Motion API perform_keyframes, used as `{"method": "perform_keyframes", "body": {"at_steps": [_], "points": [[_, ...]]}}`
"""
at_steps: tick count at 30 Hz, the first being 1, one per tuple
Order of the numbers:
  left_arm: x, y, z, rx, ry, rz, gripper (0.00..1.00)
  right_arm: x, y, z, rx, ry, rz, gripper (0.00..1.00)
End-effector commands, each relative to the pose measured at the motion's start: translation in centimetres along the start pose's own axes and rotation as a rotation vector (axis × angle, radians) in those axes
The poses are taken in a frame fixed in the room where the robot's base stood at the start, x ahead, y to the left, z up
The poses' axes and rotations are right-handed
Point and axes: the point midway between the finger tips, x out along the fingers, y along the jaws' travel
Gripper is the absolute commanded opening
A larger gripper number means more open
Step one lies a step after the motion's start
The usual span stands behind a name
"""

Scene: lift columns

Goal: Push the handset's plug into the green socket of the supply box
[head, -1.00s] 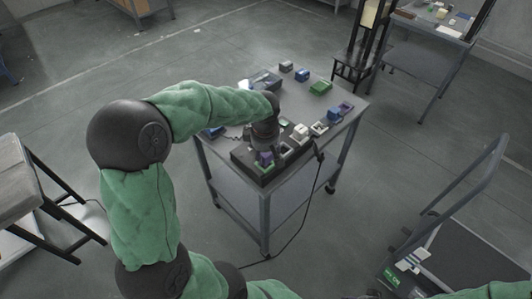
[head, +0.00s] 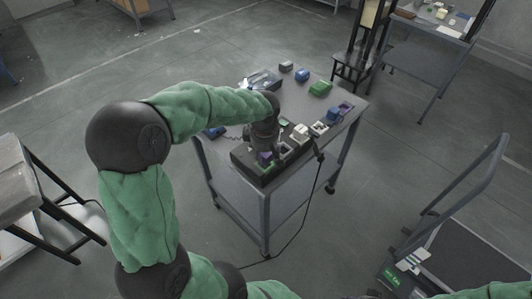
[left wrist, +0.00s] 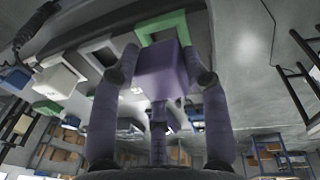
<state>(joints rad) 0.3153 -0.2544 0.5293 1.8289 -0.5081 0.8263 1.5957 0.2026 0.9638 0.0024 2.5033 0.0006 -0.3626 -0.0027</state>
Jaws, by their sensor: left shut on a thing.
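My left gripper (left wrist: 162,75) is shut on the purple plug (left wrist: 162,72), its two fingers on either side of it. In the head view the gripper (head: 264,152) is over the near corner of the dark supply box (head: 243,158). The green socket (left wrist: 161,26) shows as a frame just beyond the plug's far end in the left wrist view. The plug overlaps the socket's near part, and I cannot tell whether its tip is inside. In the head view only a bit of the green socket (head: 268,169) shows. My right gripper is not in view.
The box stands on a grey wheeled table (head: 345,99) with several small coloured blocks, among them a green one (head: 320,89). A white plug (left wrist: 58,82) sits near an empty grey socket (left wrist: 99,54). A dark cable (head: 303,215) hangs off the table's right side.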

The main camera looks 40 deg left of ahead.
Motion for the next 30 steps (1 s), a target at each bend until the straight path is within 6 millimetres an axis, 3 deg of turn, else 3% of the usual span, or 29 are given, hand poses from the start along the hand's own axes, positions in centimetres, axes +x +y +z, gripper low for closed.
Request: {"method": "perform_keyframes", "body": {"at_steps": [30], "points": [[0.68, -0.17, 0.19, 0.000, 0.000, 0.000, 0.12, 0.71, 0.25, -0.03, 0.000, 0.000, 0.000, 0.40]]}}
